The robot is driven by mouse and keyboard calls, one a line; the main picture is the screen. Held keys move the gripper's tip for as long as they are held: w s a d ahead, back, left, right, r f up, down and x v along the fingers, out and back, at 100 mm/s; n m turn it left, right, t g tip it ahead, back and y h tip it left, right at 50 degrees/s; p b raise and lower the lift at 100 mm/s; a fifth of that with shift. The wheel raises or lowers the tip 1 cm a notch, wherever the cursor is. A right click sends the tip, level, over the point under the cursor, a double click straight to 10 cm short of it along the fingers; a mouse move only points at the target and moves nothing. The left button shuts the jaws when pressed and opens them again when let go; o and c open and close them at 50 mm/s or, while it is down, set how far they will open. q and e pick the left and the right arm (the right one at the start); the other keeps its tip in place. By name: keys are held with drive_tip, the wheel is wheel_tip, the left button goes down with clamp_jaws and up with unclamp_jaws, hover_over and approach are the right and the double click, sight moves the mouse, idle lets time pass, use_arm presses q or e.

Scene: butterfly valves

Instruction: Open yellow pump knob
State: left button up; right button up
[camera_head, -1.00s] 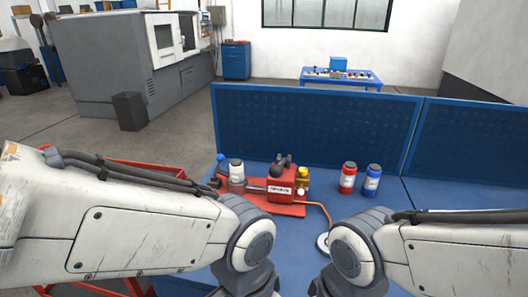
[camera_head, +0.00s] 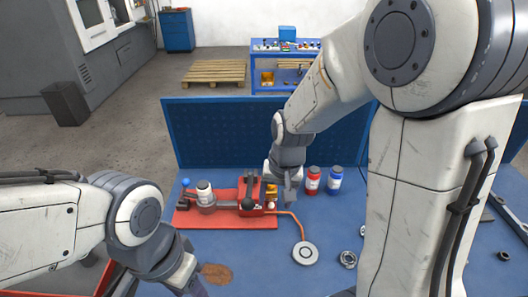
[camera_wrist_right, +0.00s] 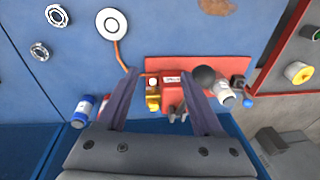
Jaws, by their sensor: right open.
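The yellow pump knob (camera_head: 271,190) stands at the right end of the red pump assembly (camera_head: 228,222), on the blue workbench. It also shows in the right wrist view (camera_wrist_right: 153,98), close beside the left-hand finger in the picture. My right gripper (camera_head: 289,192) points down beside the knob, at its right in the head view. It is open and empty, and its two fingers (camera_wrist_right: 162,88) spread apart in the wrist view. I cannot tell whether a finger touches the knob. My left gripper (camera_head: 192,288) is at the bottom edge, partly cut off, with its fingers unclear.
A red bottle (camera_head: 313,180) and a blue bottle (camera_head: 335,180) stand right of the pump. A copper-coloured tube runs to a white round disc (camera_head: 305,253). A metal ring (camera_head: 348,259) lies nearby. A brown stain (camera_head: 217,273) marks the bench. A blue panel (camera_head: 215,133) rises behind.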

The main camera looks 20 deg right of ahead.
drive_tip(key=w+d+f+m+y+p, duration=0.1)
drive_tip(key=w+d+f+m+y, duration=0.1)
drive_tip(key=w+d+m, duration=0.5)
drive_tip(key=w+d+f+m+y+p, duration=0.1)
drive_tip(key=w+d+m+y, duration=0.15)
drive_tip(key=w+m, duration=0.8)
drive_tip(key=shift+h, duration=0.45)
drive_tip(key=p+x, duration=0.1)
drive_tip(key=x, duration=0.3)
drive_tip(key=p+x, duration=0.2)
drive_tip(key=x, duration=0.3)
drive_tip(key=shift+s+d+f, duration=0.1)
drive_tip(key=shift+d+f, duration=0.1)
drive_tip(key=shift+a+f, duration=0.2)
drive_tip(key=shift+f, duration=0.35)
clamp_jaws()
